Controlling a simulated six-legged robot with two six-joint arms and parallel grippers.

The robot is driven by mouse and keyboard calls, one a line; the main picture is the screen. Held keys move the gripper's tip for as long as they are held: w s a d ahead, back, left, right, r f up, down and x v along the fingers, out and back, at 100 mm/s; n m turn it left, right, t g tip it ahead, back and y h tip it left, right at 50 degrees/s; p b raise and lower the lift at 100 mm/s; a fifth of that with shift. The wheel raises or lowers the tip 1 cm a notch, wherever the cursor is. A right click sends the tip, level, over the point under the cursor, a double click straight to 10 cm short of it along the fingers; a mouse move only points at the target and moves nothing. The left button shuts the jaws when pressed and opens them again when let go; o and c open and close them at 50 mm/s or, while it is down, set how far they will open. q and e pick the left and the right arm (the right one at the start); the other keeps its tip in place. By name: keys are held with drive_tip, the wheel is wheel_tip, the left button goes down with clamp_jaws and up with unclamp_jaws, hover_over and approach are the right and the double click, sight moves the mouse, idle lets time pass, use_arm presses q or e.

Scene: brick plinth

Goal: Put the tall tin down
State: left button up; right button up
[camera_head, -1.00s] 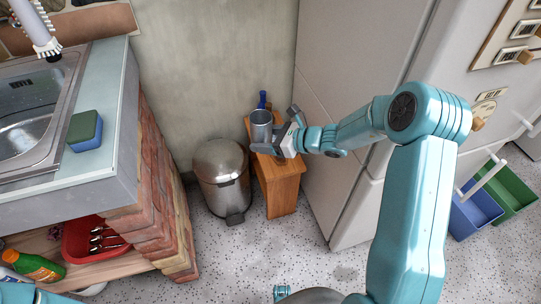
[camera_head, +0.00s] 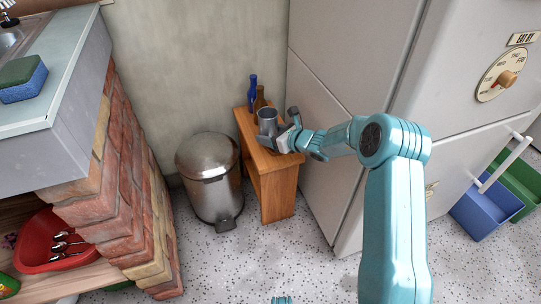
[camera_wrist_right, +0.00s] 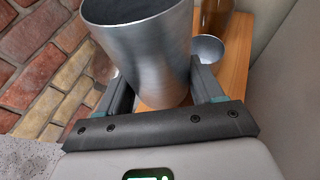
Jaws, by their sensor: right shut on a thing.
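The tall tin (camera_head: 267,120) is a grey metal cylinder, open at the top and upright, at the small wooden bench (camera_head: 276,200). My right gripper (camera_head: 279,138) is shut on it from the right side. In the right wrist view the tin (camera_wrist_right: 145,50) sits between the two fingers of the right gripper (camera_wrist_right: 158,82), with the orange wood (camera_wrist_right: 236,65) below and behind it. The tin's base is partly hidden, so I cannot tell whether it touches the wood. My left gripper is not in view.
A blue bottle (camera_head: 252,92) and a brown bottle (camera_head: 260,102) stand behind the tin. A small metal cup (camera_wrist_right: 208,48) is close to it in the wrist view. A pedal bin (camera_head: 210,180) stands left of the bench, the fridge (camera_head: 335,150) right.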

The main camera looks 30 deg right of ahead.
sight(271, 156)
wheel_tip(271, 156, down, 4)
drive_tip(key=shift+r+b, duration=0.2)
drive_tip(key=shift+b, duration=0.2)
wheel_tip(271, 156, down, 4)
drive_tip(key=shift+f+b, duration=0.1)
drive_tip(key=shift+b, duration=0.7)
drive_tip(key=o, duration=1.2)
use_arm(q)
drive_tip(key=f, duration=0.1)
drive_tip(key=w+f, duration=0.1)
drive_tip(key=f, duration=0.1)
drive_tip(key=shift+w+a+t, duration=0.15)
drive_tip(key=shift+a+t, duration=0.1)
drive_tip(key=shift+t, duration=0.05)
use_arm(e)
drive_tip(key=shift+o, duration=0.2)
